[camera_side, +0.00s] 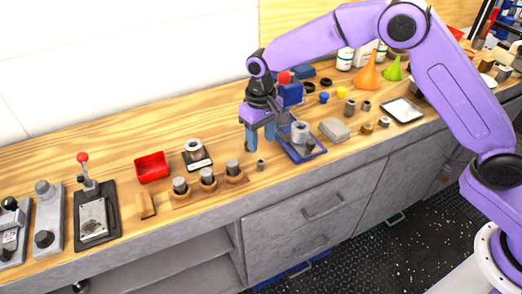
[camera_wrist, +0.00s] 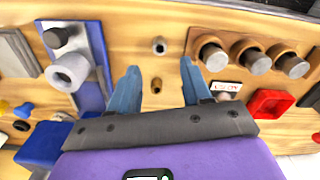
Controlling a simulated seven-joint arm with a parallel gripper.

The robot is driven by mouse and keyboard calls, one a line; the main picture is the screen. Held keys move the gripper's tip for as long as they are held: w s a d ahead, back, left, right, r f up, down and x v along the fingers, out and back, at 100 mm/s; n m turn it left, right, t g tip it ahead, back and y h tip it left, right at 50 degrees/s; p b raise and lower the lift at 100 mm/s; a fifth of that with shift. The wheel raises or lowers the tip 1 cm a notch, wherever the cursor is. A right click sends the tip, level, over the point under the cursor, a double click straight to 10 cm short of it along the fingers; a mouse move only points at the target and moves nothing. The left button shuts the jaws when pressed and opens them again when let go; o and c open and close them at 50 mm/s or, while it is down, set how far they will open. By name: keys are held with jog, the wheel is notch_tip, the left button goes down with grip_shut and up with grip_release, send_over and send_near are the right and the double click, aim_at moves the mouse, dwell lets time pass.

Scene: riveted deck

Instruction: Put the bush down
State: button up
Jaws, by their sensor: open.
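A small grey bush (camera_side: 261,165) stands upright on the wooden bench near its front edge; its open bore shows in the wrist view (camera_wrist: 159,46). My gripper (camera_side: 259,150) has its two blue fingers apart above the bench, just behind the bush in the side view. In the wrist view my gripper (camera_wrist: 158,72) is open, and the bush appears beyond the fingertips, touching neither. A small brown round thing (camera_wrist: 156,85) shows between the fingers, apart from both; I cannot tell whether it is a part or a mark in the wood.
A blue tray (camera_side: 314,155) with a grey hollow cylinder (camera_side: 300,132) lies right of my gripper. A wooden rack (camera_side: 222,184) with three cylinders stands to the left, near a red bin (camera_side: 151,166). Bare wood surrounds the bush.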

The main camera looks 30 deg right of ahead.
notch_tip(320, 180, up, 4)
jog(key=shift+f, duration=0.1)
jog(key=s+d+r+n, duration=0.3)
jog(key=s+d+r, duration=0.1)
jog(key=s, duration=0.5)
jog(key=s+d+r+n, duration=0.25)
jog(key=s+d, duration=0.25)
jog(key=s, duration=0.4)
jog(key=s+d+n, duration=0.4)
jog(key=s+d, duration=0.9)
jog(key=s, duration=0.4)
jog(key=shift+d+f, duration=0.15)
jog(key=shift+d, duration=0.2)
jog(key=shift+o, duration=0.6)
